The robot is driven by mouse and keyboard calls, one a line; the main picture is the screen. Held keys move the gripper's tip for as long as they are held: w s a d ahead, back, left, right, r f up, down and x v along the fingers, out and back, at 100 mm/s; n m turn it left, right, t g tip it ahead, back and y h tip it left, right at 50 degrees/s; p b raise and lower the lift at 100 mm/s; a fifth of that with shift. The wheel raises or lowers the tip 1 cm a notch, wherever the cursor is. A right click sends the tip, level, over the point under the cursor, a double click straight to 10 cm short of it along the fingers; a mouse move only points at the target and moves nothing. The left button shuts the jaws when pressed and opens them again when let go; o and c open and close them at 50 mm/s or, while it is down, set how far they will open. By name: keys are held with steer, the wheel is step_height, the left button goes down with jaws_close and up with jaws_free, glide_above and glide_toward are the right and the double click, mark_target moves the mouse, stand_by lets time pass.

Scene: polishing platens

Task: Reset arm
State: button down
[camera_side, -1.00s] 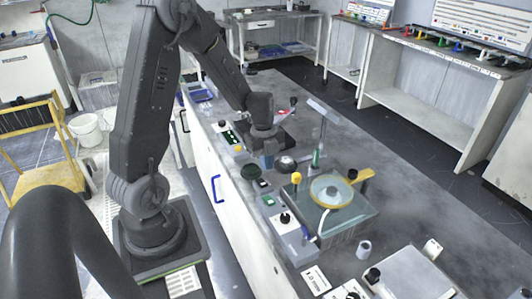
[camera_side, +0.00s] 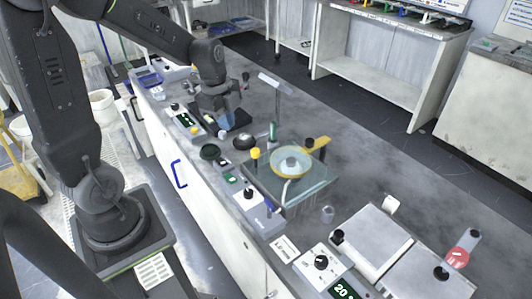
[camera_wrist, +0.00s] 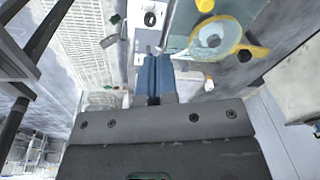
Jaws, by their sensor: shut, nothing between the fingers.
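A polishing platen with a yellow rim (camera_side: 291,162) sits in a clear tray near the middle of the bench, apart from my gripper. The platen also shows at the top of the wrist view (camera_wrist: 214,40). Whether the fingertips touch anything is hard to tell.
A control box with a black knob (camera_side: 250,196) stands in front of the platen.

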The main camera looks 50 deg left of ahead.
steer(key=s+d+r+n+t, duration=0.4)
steer(key=s+d+r+n, duration=0.75)
steer(key=n, duration=0.25)
steer(key=n+g, duration=0.4)
steer(key=n, duration=2.2)
glide_above(232, 180)
steer(key=d, duration=0.1)
step_height(232, 180, down, 11)
steer(key=a+f+n+g+h, duration=0.15)
steer(key=a+f+n, duration=0.25)
steer(key=f+n, duration=0.45)
steer(key=shift+n, duration=0.65)
steer(key=x, duration=1.2)
steer(key=shift+w+d+r, duration=0.1)
steer(key=shift+w, duration=0.1)
